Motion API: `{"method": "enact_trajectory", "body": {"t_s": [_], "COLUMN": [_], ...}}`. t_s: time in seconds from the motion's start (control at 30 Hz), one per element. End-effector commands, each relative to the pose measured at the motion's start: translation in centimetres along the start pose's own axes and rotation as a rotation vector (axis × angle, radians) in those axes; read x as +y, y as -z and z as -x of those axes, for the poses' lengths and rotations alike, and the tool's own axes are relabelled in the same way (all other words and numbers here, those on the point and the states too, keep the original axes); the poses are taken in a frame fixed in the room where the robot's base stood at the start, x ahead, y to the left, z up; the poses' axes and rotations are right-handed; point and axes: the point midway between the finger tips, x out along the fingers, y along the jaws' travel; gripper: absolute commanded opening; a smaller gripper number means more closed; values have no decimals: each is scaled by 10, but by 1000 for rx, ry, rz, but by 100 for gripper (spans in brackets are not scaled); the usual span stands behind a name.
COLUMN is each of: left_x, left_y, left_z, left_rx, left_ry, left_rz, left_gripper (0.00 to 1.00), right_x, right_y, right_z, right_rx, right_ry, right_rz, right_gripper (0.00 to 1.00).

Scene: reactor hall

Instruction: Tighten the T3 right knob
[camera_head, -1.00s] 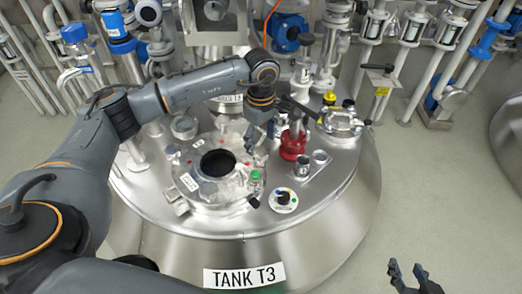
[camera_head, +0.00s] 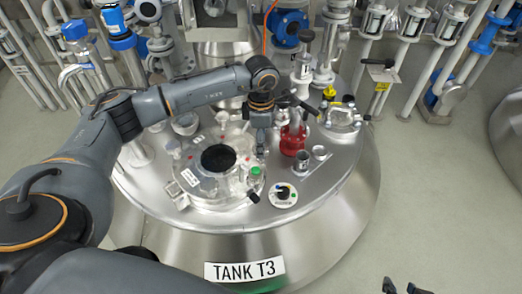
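Tank T3 (camera_head: 310,225) is a wide steel vessel with a "TANK T3" label (camera_head: 244,270) on its front. A round hatch (camera_head: 190,183) with a dark opening sits on its lid. A black knob (camera_head: 254,197) is at the hatch's lower right; I cannot tell for sure that it is the T3 right knob. My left gripper (camera_head: 261,150) points down over the lid, between the hatch and a red fitting; its fingers look narrow and their gap is unclear. My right gripper (camera_head: 403,288) is at the bottom edge, fingertips apart, nothing seen between them, mostly cut off.
The red fitting (camera_head: 292,140) stands close right of my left gripper. A round dial (camera_head: 283,195) and a short steel port (camera_head: 319,153) are on the lid. A black-handled clamp (camera_head: 342,118) is at the lid's right. Pipes line the back; the floor (camera_head: 430,190) at right is clear.

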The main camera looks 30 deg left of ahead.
Motion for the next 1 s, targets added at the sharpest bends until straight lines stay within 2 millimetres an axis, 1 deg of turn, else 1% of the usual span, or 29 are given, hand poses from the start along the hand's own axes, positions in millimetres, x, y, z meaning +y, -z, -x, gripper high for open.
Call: {"method": "enact_trajectory", "body": {"t_s": [0.03, 0.1, 0.3, 0.4, 0.5, 0.6, 0.7, 0.97, 1.0], "left_x": [0, 0, 0, 0, 0, 0, 0, 0, 0], "left_y": [0, 0, 0, 0, 0, 0, 0, 0, 0], "left_z": [-7, -12, -25, -30, -34, -36, -37, -37, -37], "left_rx": [0, 0, 1, 1, 1, 1, 0, 0, 0], "left_ry": [0, 0, 1, 1, 1, 1, 1, 1, 1], "left_rz": [-1, -1, -2, -2, -2, -3, -3, -2, -2], "left_gripper": [66, 66, 66, 66, 66, 66, 66, 66, 62], "right_x": [-2, -4, -9, -12, -14, -15, -16, -16, -16], "right_y": [10, 26, 70, 88, 101, 110, 115, 116, 116], "right_z": [-4, -6, -4, 0, 5, 9, 11, 12, 12], "right_rx": [54, 132, 350, 441, 511, 559, 583, 591, 591], "right_ry": [3, 7, 20, 26, 30, 33, 34, 34, 34], "right_rz": [1, 3, 5, 6, 6, 6, 6, 6, 6], "right_gripper": [40, 40, 40, 40, 40, 40, 40, 40, 40]}}
